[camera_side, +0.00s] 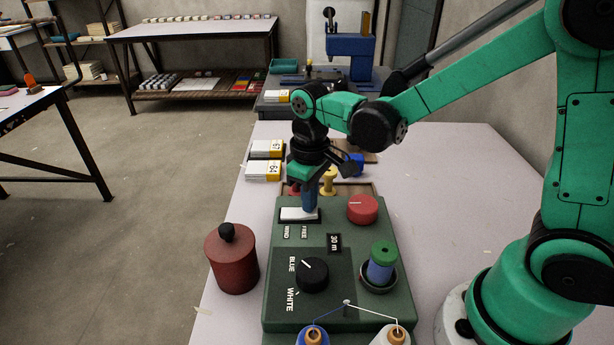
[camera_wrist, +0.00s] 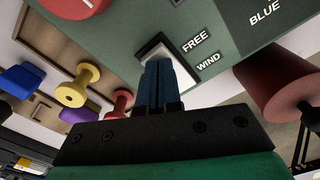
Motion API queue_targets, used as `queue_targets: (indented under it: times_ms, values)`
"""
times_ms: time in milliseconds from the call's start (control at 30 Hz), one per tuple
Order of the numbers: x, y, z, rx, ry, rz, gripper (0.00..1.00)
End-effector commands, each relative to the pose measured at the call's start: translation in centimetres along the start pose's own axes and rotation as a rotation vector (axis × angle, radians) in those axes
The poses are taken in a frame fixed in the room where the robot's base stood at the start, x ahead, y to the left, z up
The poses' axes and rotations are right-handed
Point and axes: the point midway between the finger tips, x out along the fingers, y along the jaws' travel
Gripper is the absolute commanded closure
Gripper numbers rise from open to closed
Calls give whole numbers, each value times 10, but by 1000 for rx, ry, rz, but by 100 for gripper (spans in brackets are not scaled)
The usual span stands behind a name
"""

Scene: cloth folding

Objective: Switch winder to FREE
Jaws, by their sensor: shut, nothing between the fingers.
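The green winder box (camera_side: 384,222) stands on the pale table. Its white rocker switch (camera_side: 291,214) sits in a dark frame near the far left corner, beside the labels WIND (camera_side: 286,232) and FREE (camera_side: 304,232). My gripper (camera_side: 309,208) is shut and empty, pointing down with its blue fingertips at the FREE side of the switch. In the wrist view the closed fingers (camera_wrist: 158,72) cover part of the white switch (camera_wrist: 154,46), next to the FREE label (camera_wrist: 194,42). The rocker's tilt and whether the tips touch it cannot be told.
A red knob (camera_side: 362,209), a black BLUE/WHITE dial (camera_side: 312,274) and a blue spool with a green top (camera_side: 381,263) are on the box. A dark red canister (camera_side: 231,262) stands at its left. A wooden tray (camera_wrist: 36,45) with several spools lies beyond.

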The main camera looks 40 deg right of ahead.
Motion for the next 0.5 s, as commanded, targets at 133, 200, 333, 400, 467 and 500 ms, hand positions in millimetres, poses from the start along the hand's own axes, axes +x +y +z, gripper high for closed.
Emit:
queue_targets:
  times_ms: [133, 200, 333, 400, 467, 500]
  values:
    - [2, 0, 0, 0, 0, 0, 100]
    - [3, 0, 0, 0, 0, 0, 100]
    - [5, 0, 0, 0, 0, 0, 100]
    - [6, 0, 0, 0, 0, 0, 100]
    - [6, 0, 0, 0, 0, 0, 100]
    - [6, 0, 0, 0, 0, 0, 100]
